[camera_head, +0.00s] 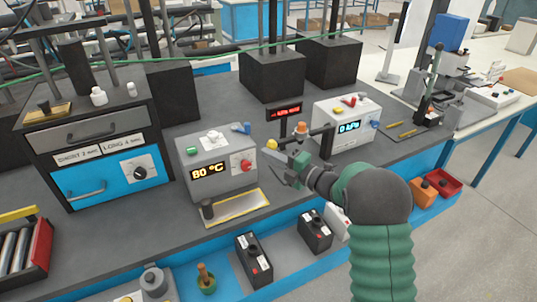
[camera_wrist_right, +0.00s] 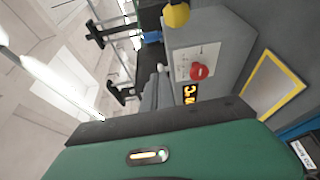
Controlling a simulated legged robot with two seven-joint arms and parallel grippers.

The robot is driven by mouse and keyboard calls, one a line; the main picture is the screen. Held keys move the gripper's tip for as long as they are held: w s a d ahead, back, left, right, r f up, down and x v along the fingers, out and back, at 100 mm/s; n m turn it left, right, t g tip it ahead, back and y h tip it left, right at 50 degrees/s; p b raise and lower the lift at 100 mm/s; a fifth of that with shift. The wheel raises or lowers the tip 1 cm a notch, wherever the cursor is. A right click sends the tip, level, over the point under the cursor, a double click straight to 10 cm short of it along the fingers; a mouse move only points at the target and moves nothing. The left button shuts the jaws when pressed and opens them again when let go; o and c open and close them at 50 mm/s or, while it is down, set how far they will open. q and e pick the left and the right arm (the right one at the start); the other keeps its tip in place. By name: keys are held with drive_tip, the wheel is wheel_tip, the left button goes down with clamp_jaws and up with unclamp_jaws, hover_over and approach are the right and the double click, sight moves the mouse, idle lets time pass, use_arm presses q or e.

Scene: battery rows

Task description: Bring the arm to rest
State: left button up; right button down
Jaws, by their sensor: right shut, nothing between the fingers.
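My right arm comes in from the lower right in the head view, and my right gripper (camera_head: 284,172) is over the workbench, just right of the grey box with the 80 °C display (camera_head: 217,168). The gripper is shut and empty. In the right wrist view my green wrist housing fills the bottom, and the grey box (camera_wrist_right: 215,65) with its red knob (camera_wrist_right: 199,72) stands beyond it. My left gripper does not show in either view.
A white box with a blue display (camera_head: 348,122) stands right of the gripper. A yellow-framed plate (camera_head: 236,208) lies in front of the grey box. Black batteries (camera_head: 254,260) stand on the lower shelf. A drawer cabinet (camera_head: 95,150) is at left; a red tray (camera_head: 444,183) is at right.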

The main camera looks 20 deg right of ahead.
drive_tip(key=s+a+f+m+g+h+p, duration=0.2)
drive_tip(key=s+a+f+m+g, duration=0.1)
drive_tip(key=s+m, duration=0.5)
drive_tip(key=s+a+f+m+g+h+p, duration=0.2)
drive_tip(key=s+m+g, duration=0.4)
drive_tip(key=s, duration=0.7)
drive_tip(key=s+a+f+m+g+h+p, duration=0.2)
drive_tip(key=s+f+m, duration=0.4)
drive_tip(key=s+m, duration=0.3)
drive_tip(key=s+a+g+h, duration=0.1)
drive_tip(key=a+g, duration=0.1)
drive_tip(key=shift+s+a+m+g+h, duration=0.25)
drive_tip(key=shift+a+m+g+h, duration=0.05)
drive_tip(key=shift+a+h, duration=0.1)
drive_tip(key=shift+a+r, duration=0.1)
drive_tip(key=shift+a, duration=0.05)
drive_tip(key=c, duration=2.1)
unclamp_jaws()
